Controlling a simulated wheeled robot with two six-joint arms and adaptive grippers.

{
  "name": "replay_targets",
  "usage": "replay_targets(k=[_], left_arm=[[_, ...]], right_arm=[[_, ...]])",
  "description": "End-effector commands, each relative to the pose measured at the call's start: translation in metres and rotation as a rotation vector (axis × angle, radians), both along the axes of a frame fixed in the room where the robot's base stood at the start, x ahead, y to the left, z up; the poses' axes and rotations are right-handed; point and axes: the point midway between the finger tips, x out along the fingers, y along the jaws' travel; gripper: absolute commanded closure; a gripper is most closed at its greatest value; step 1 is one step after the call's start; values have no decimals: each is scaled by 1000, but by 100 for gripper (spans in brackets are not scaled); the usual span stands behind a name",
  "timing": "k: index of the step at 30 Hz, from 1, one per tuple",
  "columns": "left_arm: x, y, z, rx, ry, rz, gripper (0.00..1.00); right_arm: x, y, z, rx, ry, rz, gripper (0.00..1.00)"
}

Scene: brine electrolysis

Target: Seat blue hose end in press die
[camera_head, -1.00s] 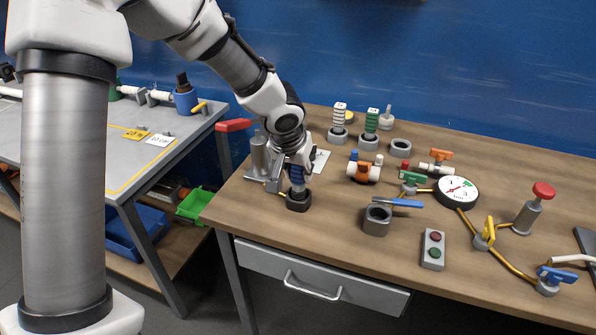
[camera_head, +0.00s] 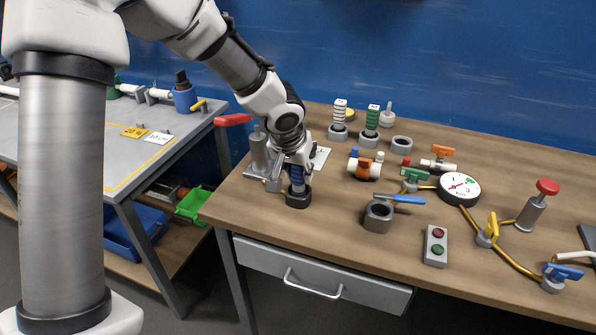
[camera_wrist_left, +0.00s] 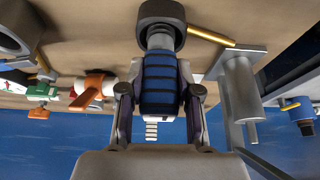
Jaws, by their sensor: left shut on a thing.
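My left gripper (camera_head: 297,180) is shut on the blue hose end (camera_wrist_left: 160,82), a ribbed blue piece with a grey metal nose, pointing down. The black round press die (camera_head: 298,199) stands on the bench directly below it. In the left wrist view, the grey nose meets the opening of the die (camera_wrist_left: 174,11). How deep it sits is hidden. My left gripper's fingers (camera_wrist_left: 158,95) flank the blue piece on both sides. In the head view, the fingers hide most of the hose end. My right gripper is in neither view.
A grey press body with a red handle (camera_head: 232,120) stands close left of the gripper. A grey ring block with a blue lever (camera_head: 378,218), a button box (camera_head: 436,246) and a gauge (camera_head: 459,188) are to the right. Bare bench lies in front.

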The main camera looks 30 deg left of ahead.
Motion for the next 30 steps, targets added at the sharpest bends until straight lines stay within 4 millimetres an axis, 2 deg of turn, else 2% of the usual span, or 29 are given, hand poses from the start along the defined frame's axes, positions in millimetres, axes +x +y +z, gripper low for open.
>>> replay_targets(k=[23,24,26,30], left_arm=[[0,0,0,0,0,0,100],[0,0,0,0,0,0,60],[0,0,0,0,0,0,39],[0,0,0,0,0,0,38]], right_arm=[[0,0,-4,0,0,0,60],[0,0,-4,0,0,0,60],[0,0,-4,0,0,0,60],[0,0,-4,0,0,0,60]])
